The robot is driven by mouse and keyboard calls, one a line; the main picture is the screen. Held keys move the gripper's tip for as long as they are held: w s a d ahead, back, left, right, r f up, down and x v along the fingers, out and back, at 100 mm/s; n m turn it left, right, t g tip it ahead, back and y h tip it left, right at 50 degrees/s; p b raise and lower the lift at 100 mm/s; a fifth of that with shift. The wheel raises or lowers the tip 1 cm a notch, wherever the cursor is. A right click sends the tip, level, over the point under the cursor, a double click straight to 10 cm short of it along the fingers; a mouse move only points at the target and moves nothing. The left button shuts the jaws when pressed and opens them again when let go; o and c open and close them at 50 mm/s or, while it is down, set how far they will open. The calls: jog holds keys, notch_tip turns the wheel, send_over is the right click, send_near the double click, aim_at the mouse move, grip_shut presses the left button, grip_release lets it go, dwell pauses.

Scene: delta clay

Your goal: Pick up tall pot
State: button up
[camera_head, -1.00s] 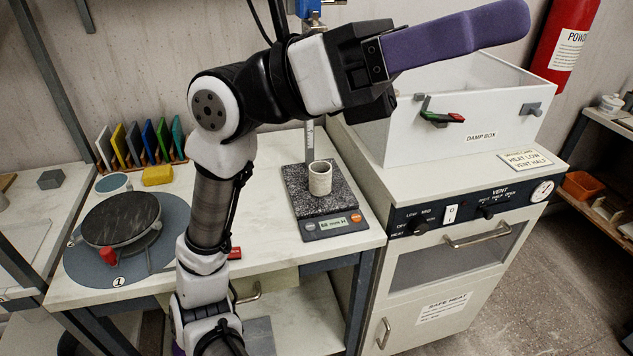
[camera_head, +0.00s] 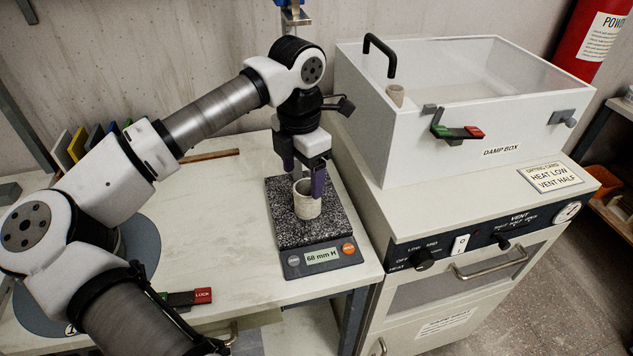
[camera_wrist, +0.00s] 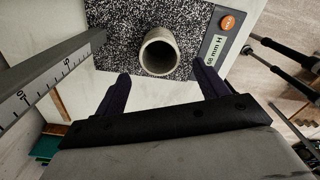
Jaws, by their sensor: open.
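The tall pot (camera_head: 307,199) is a small pale grey, open-topped cylinder standing upright on a speckled dark plate (camera_head: 296,232) with a display reading "68 mm H". My gripper (camera_head: 305,181) points down with its purple fingers at the pot's upper part. In the wrist view the pot (camera_wrist: 158,52) shows its round open mouth, between and just beyond the tips of my open gripper (camera_wrist: 165,80). A gap shows on each side between the fingers and the pot. I see no contact.
A white damp box (camera_head: 465,125) with a clear top and black handle stands close to the right, with a small pot (camera_head: 396,94) at its corner. A ruler (camera_wrist: 50,80) runs near my gripper. The worktop (camera_head: 225,215) left of the plate is mostly clear.

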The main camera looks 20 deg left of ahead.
aim_at(304, 198)
notch_tip(304, 198, down, 3)
jog(key=shift+r+p, duration=0.2)
jog(key=shift+p, duration=0.4)
notch_tip(304, 198, down, 5)
jog(key=shift+w+d+r+p, duration=0.1)
jog(key=shift+d+p, duration=0.05)
jog(key=shift+p, duration=0.65)
jog(key=c, duration=1.2)
jog(key=shift+o, duration=0.2)
